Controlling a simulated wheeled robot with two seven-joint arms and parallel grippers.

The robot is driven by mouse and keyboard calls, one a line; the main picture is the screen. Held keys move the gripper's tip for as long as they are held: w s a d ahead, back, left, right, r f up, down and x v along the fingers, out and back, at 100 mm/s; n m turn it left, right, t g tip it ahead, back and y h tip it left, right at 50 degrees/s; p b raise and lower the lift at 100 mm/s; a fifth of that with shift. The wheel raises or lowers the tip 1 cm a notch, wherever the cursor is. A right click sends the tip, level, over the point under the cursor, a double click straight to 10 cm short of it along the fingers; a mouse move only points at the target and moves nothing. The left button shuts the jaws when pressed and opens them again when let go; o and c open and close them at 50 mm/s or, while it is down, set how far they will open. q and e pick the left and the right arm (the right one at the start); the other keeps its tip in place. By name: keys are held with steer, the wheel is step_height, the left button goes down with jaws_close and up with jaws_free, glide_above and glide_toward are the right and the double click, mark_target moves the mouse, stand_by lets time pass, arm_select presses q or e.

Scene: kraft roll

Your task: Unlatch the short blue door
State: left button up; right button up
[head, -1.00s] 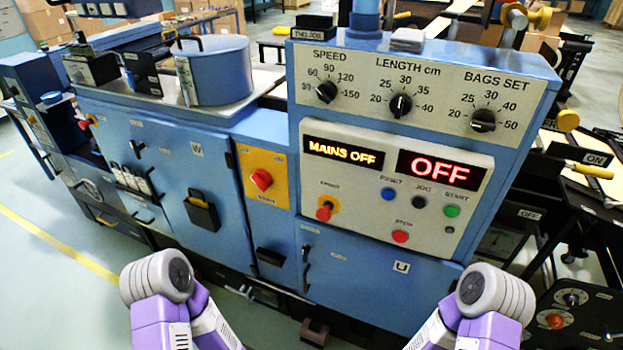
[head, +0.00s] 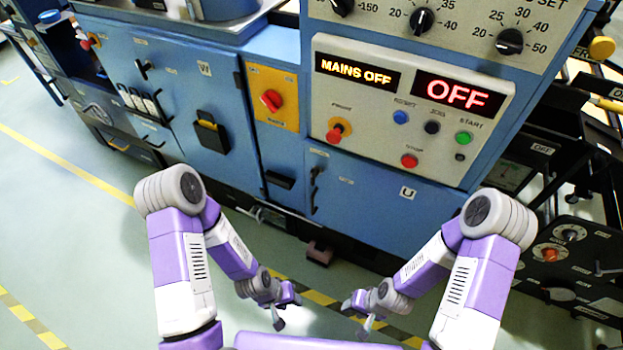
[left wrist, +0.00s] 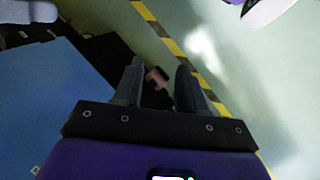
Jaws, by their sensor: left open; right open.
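The short blue door (head: 385,205), marked U, is under the control panel in the head view. It looks closed, with a dark latch handle (head: 314,190) at its left edge. My left gripper (head: 289,312) is low in front of the machine, below the door and apart from it. In the left wrist view its two fingers (left wrist: 158,85) are spread, with nothing held between them. My right gripper (head: 354,313) is at a similar height just right of the left one, open and apart from the door.
A taller blue door marked W (head: 170,80) stands left, beside a yellow panel with a red knob (head: 271,100). The control panel (head: 325,105) reads MAINS OFF and OFF. A dark pedal-like block (head: 319,253) sits at the machine's foot. Open floor lies to the left.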

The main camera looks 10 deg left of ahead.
arm_select(q)
steer(key=w+d+n+t+h, duration=0.2)
steer(key=w+d+n+t, duration=0.1)
steer(key=w+d+n, duration=0.4)
steer(key=n+t+y+b, duration=0.25)
steer(key=n+t, duration=0.65)
steer(key=n, duration=1.3)
glide_toward(311, 177)
steer(key=w+f, duration=0.2)
steer(key=w, duration=0.1)
steer(key=shift+w+d+h, duration=0.3)
steer(key=shift+d+h, duration=0.05)
steer(key=shift+h, duration=0.1)
steer(key=shift+b+x, duration=0.8)
steer(key=shift+x, duration=2.65)
jaws_close()
steer(key=shift+r, duration=0.1)
